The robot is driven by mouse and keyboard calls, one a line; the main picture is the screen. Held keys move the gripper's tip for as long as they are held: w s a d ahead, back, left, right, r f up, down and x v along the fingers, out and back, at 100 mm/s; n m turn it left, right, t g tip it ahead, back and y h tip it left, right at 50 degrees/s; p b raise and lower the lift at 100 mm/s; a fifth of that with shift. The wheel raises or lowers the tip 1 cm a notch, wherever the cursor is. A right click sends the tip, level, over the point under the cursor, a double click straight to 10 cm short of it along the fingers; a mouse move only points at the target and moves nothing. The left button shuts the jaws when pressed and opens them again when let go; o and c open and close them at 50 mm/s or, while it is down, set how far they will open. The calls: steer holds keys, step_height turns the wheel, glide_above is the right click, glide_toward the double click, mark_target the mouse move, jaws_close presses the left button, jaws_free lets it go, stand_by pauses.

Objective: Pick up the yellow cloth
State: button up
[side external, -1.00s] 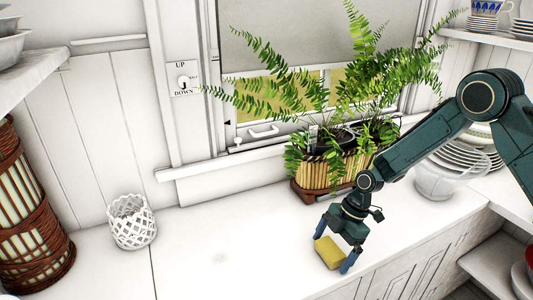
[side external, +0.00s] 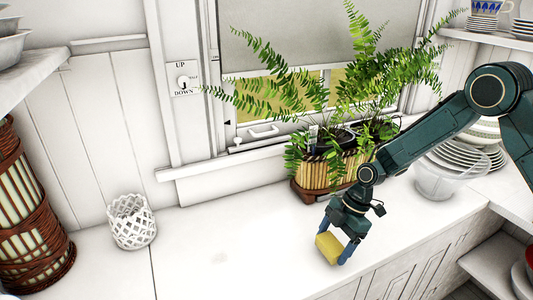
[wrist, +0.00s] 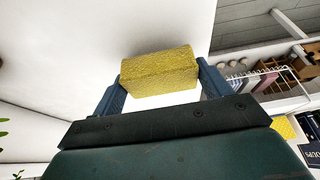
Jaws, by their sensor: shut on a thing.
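The yellow cloth (side external: 329,247) is a block-shaped piece with a rough surface, near the front edge of the white counter. My gripper (side external: 334,248) is shut on it, with one blue finger at each side. In the wrist view the yellow cloth (wrist: 160,72) spans the space between the two fingers of my gripper (wrist: 160,82). In the side view I cannot tell for certain whether its lower edge is clear of the counter.
A potted fern in a bamboo planter (side external: 327,172) stands behind my gripper. A glass bowl (side external: 440,178) and stacked plates (side external: 470,153) are to the right. A white lattice cup (side external: 131,222) stands at left. The counter (side external: 230,250) between is clear.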

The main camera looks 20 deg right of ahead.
mark_target(334, 242)
step_height(334, 242, up, 18)
stand_by(0.5)
stand_by(0.3)
steer(key=o, duration=0.5)
steer(key=c, duration=0.7)
steer(key=w+a+f+m+t, duration=0.1)
steer(key=w+a+f+m, duration=0.2)
steer(key=a, duration=0.6)
steer(key=w+a+f+m+t, duration=0.1)
steer(key=w+a+f+m, duration=0.2)
steer(key=a, duration=0.7)
steer(key=w+a+f+m+t+h, duration=0.1)
steer(key=w+a+f+m, duration=0.2)
steer(key=w+a+f, duration=0.3)
steer(key=shift+w+a, duration=0.2)
steer(key=shift+a, duration=0.75)
steer(key=shift+w+a, duration=0.15)
steer(key=shift+a, duration=0.75)
steer(key=shift+c, duration=0.2)
